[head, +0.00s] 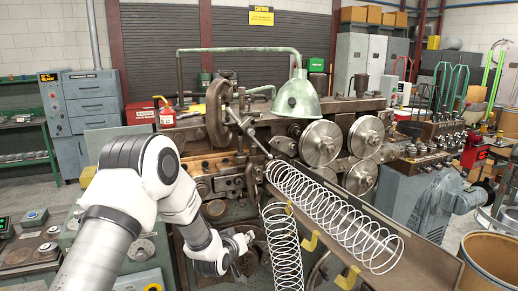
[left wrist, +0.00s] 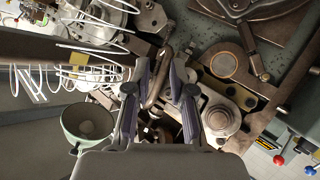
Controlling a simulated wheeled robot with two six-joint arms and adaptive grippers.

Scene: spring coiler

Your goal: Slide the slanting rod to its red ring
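A slanting grey rod (head: 248,132) runs down to the right on the old coiling machine (head: 215,165), ending near the top of the wire coil. I cannot pick out a red ring on it. My left gripper (head: 240,245) is low in front of the machine, left of the upright coil and well below this rod. In the left wrist view its two fingers (left wrist: 160,100) are apart. A bent metal bar (left wrist: 158,80) shows between or beyond them; contact cannot be told. My right gripper is not in view.
A long wire coil (head: 335,215) lies in a sloping trough (head: 425,255), and another coil (head: 283,250) hangs beside my gripper. Large rollers (head: 320,143) and a green lamp shade (head: 298,97) are behind. Red and blue knobs (left wrist: 280,160) show in the wrist view.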

